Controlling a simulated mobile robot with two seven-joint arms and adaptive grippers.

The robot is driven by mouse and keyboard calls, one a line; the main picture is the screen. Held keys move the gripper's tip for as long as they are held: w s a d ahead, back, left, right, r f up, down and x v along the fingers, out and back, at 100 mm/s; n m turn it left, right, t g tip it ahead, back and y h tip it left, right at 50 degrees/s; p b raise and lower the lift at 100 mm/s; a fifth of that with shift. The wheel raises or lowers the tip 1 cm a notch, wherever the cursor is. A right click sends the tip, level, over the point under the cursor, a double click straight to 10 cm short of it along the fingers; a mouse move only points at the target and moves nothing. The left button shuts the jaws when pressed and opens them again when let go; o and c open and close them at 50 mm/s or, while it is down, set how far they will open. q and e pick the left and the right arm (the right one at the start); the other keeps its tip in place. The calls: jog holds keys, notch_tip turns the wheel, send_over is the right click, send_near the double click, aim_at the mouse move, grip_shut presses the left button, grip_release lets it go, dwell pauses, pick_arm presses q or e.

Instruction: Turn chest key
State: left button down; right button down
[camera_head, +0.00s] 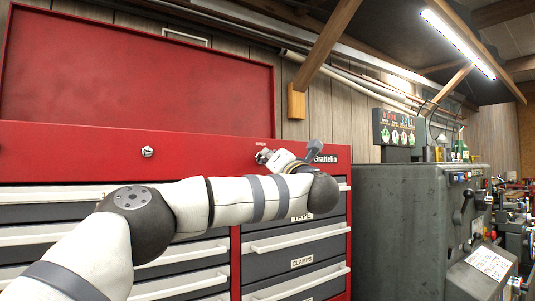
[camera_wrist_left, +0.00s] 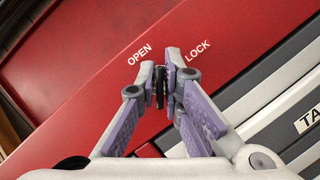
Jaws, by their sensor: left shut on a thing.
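The red tool chest (camera_head: 80,150) stands in front of me with its lid (camera_head: 140,75) raised. The key (camera_wrist_left: 160,88) shows in the left wrist view as a small dark round-edged piece at the chest's red front, between the printed words OPEN and LOCK. My left gripper (camera_wrist_left: 161,80) is shut on the key, one fingertip on each side. In the head view my left gripper (camera_head: 264,156) is at the chest's upper front panel, and the key cannot be made out there. The keyhole is hidden behind the fingertips. My right gripper is in neither view.
A silver round lock (camera_head: 147,151) sits on the panel further left. Grey drawers with long handles (camera_head: 300,239) fill the chest below. A grey machine (camera_head: 398,230) stands close to the chest's right. A wooden brace (camera_head: 325,45) slants overhead.

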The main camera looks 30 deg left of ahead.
pick_arm(q)
jog(key=m+h, duration=0.1)
jog(key=m, duration=0.2)
jog(key=m+h, duration=0.1)
jog(key=m, duration=0.2)
jog(key=shift+r+m+t+h, duration=0.15)
jog(key=shift+m+t+h, duration=0.15)
jog(key=shift+m+t, duration=0.1)
jog(key=shift+m+g+h, duration=0.4)
jog(key=shift+m+h, duration=0.4)
jog(key=shift+m, duration=1.5)
jog(key=c, duration=1.8)
grip_release()
jog(key=shift+f, duration=0.2)
jog(key=shift+d, duration=0.1)
jog(key=v, duration=1.2)
jog(key=shift+r, duration=0.1)
